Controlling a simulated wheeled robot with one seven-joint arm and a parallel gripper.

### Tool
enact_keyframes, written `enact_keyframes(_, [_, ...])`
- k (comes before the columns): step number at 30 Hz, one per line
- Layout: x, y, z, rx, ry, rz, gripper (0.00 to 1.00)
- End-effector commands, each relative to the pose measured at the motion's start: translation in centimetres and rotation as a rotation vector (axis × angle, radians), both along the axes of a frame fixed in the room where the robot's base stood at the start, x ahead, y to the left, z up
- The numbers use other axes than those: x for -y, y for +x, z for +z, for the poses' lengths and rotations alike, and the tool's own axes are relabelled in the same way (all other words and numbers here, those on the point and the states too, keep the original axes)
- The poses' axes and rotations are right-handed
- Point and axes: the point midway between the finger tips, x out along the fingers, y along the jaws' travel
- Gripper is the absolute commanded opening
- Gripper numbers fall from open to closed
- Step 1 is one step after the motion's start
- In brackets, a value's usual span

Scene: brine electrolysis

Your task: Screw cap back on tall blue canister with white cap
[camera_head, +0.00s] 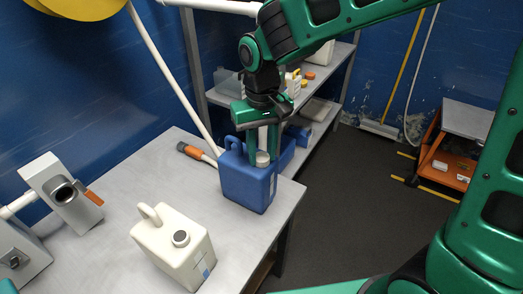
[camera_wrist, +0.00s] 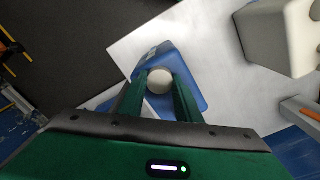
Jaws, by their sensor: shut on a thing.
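The tall blue canister (camera_head: 245,187) stands upright near the right corner of the grey table. Its white cap (camera_head: 262,158) is on top at the neck. My gripper (camera_head: 262,155) points straight down over the canister and is shut on the white cap, one finger on each side. In the wrist view, the round white cap (camera_wrist: 160,81) lies between the two green fingertips, directly over the blue canister (camera_wrist: 188,80). The neck under the cap is hidden, so I cannot tell how the cap sits on the thread.
A grey device (camera_head: 62,193) is at left. Shelves (camera_head: 330,80) with small items stand behind.

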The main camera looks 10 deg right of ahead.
Motion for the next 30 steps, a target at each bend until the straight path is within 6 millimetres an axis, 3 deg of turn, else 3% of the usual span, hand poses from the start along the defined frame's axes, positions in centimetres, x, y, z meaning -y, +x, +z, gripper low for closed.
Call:
enact_keyframes(11, [0.00, 0.03, 0.02, 0.001, 0.000, -0.032, 0.04])
enact_keyframes(24, [-0.06, 0.04, 0.00, 0.000, -0.001, -0.463, 0.04])
enact_keyframes(30, [-0.07, 0.04, -0.01, 0.000, -0.001, -0.519, 0.04])
